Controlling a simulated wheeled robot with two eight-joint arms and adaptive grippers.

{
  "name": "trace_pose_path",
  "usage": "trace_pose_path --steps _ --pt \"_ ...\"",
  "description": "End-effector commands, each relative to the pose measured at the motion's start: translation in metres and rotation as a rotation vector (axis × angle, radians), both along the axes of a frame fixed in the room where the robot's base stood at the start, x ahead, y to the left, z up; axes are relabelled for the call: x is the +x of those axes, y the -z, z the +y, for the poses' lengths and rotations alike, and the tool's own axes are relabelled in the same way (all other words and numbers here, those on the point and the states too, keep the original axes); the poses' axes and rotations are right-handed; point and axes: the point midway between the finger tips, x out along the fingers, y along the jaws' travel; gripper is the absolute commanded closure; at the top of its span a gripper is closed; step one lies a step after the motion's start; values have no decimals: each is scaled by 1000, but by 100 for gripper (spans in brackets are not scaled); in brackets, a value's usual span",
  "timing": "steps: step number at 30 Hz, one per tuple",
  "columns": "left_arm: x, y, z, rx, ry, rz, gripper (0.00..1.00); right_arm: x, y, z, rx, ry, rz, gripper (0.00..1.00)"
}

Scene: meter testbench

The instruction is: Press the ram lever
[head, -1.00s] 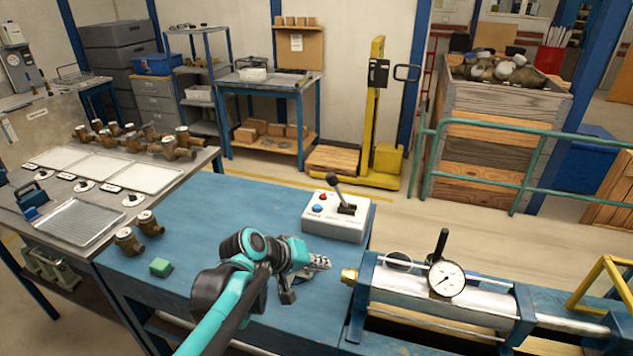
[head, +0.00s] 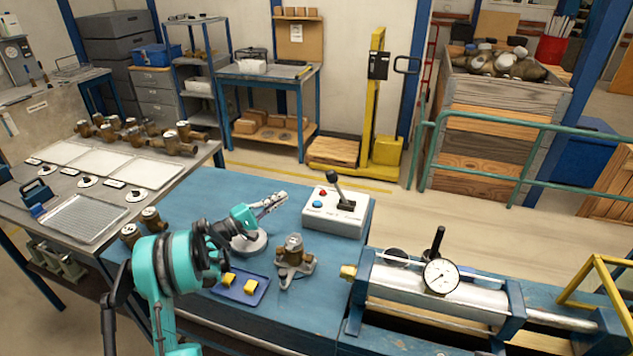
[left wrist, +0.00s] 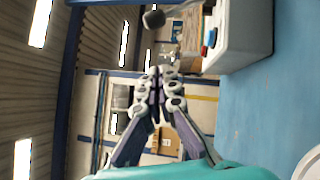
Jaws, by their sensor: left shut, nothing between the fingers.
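The white control box (head: 334,214) stands on the blue bench, with a black-knobbed lever (head: 334,184) on top, tilted to the left, and a red and a blue button. My left gripper (head: 282,197) is just left of the box, raised above the bench, its fingers shut and empty, pointing toward the box. A gap separates the fingers from the lever. In the left wrist view the shut fingertips (left wrist: 158,74) lie below the lever's dark knob (left wrist: 153,19), and the box (left wrist: 240,40) is at the upper right. My right gripper does not show.
A brass meter on a base (head: 294,260), a blue tray (head: 236,292) with yellow blocks and a round grey disc (head: 250,243) sit near my left arm. The cylinder with a dial gauge (head: 441,275) lies to the right.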

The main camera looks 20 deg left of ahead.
Motion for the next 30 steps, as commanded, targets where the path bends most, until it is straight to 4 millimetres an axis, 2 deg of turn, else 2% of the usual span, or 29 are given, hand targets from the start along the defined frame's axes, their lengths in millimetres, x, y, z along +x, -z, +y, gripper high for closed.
trace_pose_path --steps 7,11,24,30 --pt "2 0 -2 2 0 1 100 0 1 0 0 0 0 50" --pt "13 -2 -11 3 2 1 100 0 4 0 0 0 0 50" --pt "82 -16 -66 3 3 2 100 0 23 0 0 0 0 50" --pt "83 -24 -91 4 2 2 100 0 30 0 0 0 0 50"
